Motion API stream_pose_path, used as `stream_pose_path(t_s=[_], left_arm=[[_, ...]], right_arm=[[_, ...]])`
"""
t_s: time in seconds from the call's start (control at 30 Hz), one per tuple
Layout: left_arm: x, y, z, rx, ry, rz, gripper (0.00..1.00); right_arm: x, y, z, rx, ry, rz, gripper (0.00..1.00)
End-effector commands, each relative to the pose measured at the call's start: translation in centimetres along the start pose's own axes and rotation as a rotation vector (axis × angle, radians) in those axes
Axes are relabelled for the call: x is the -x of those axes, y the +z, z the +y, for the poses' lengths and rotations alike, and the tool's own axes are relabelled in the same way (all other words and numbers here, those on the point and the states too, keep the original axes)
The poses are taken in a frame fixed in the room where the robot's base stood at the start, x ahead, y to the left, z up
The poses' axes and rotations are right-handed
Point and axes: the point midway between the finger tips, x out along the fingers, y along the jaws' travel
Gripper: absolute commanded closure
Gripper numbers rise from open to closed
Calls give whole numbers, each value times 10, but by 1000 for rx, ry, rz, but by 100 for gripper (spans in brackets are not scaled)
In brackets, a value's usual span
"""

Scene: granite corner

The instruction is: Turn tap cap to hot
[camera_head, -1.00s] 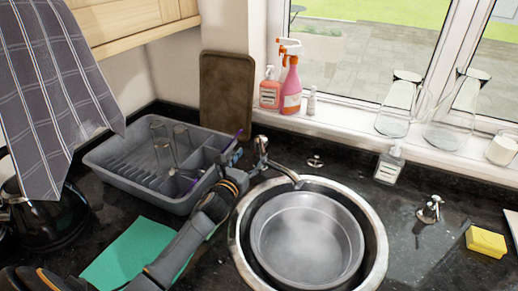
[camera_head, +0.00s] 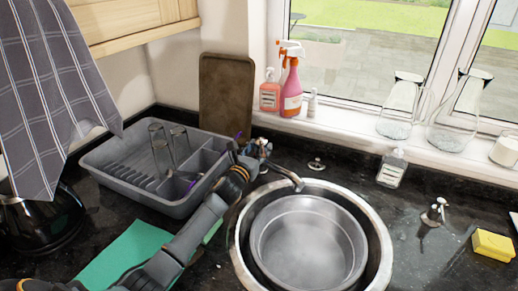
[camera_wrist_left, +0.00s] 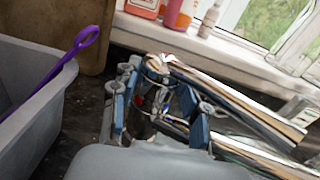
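The chrome tap (camera_head: 283,172) stands at the back left rim of the sink, its spout reaching over the basin. In the left wrist view the tap (camera_wrist_left: 235,100) shows large, its spout running to the right. My left gripper (camera_head: 256,150) is at the tap's top in the head view, partly covering the cap. In the left wrist view the left gripper's (camera_wrist_left: 157,108) two blue-grey fingers stand apart on either side of the tap's body and cap. Whether they touch it I cannot tell. My right gripper is not in view.
A round metal bowl (camera_head: 308,245) sits in the sink (camera_head: 377,225). A grey dish rack (camera_head: 120,182) with glasses stands close left of the tap. A green cloth (camera_head: 128,252) lies under my left arm. Spray and soap bottles (camera_head: 290,92) stand on the windowsill behind.

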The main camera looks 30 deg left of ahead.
Motion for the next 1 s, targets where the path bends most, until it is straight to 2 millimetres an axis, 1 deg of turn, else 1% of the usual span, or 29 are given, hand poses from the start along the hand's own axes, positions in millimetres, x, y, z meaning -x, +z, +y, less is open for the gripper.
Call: stream_pose_path(t_s=[0.03, 0.13, 0.33, 0.63, 0.93, 0.97, 1.0], left_arm=[[0, 0, 0, 0, 0, 0, 79], [0, 0, 0, 1, 0, 0, 99], [0, 1, 0, -2, -16, -2, 100], [0, 2, 2, -2, -125, 0, 100], [0, 0, 2, 3, -130, 1, 100], [0, 0, 2, 3, -130, 1, 52], [0, 0, 2, 3, -130, 1, 43]], right_arm=[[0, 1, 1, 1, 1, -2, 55], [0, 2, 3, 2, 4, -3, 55], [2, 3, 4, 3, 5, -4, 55], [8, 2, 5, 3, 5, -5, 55], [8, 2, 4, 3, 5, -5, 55], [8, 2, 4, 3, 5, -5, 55], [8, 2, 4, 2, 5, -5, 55]])
